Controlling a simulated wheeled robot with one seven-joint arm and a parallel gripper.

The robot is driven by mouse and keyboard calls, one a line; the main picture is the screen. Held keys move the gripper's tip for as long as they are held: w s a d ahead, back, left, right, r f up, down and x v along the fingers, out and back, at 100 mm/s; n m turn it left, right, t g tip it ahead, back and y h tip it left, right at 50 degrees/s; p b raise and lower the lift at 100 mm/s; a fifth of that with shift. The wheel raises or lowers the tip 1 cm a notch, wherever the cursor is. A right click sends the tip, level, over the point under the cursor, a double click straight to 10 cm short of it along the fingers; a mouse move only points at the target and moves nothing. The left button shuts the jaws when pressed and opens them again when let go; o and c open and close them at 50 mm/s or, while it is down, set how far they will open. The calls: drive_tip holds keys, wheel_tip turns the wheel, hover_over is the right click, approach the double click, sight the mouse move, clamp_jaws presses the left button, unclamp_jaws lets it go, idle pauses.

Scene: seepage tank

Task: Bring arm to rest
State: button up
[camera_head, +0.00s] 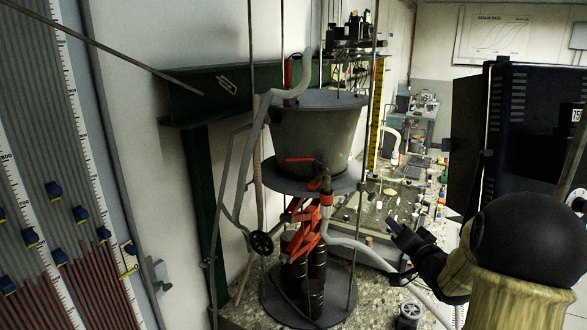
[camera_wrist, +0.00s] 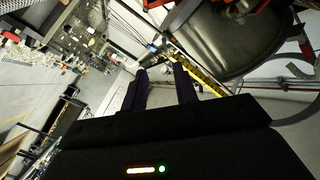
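My gripper (camera_head: 397,229) is at the right of the head view, dark, at the end of my arm, which fills the lower right corner. In the head view it lies to the right of the grey tank stand, in front of a cluttered bench. In the wrist view my gripper (camera_wrist: 161,78) shows two dark fingers apart, with only background between them. It holds nothing. The grey round tank (camera_head: 315,133) stands on a round shelf in the middle of the head view and shows at the upper right of the wrist view (camera_wrist: 235,45).
A gauge board (camera_head: 60,170) with tubes fills the far left. A dark cabinet (camera_head: 515,130) stands at the right, close to my arm.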

drive_tip(key=s+a+f+n+g, duration=0.2)
drive_tip(key=s+a+f+g, duration=0.2)
drive_tip(key=s, duration=0.4)
drive_tip(key=s+a+f+n+g+h, duration=0.1)
drive_tip(key=s+a+f+n+g, duration=0.1)
drive_tip(key=s+a+f+g, duration=0.3)
drive_tip(key=s+a+f+n+g, duration=0.2)
drive_tip(key=s+a+f+g, duration=0.3)
drive_tip(key=s+a, duration=0.3)
drive_tip(key=s+g, duration=0.1)
drive_tip(key=s, duration=0.3)
drive_tip(key=shift+s+f+n+h, duration=0.2)
drive_tip(key=shift+f+n+h, duration=0.05)
drive_tip(key=shift+n+h, duration=0.15)
drive_tip(key=shift+a, duration=0.1)
drive_tip(key=shift+o, duration=0.8)
drive_tip(key=shift+w, duration=0.1)
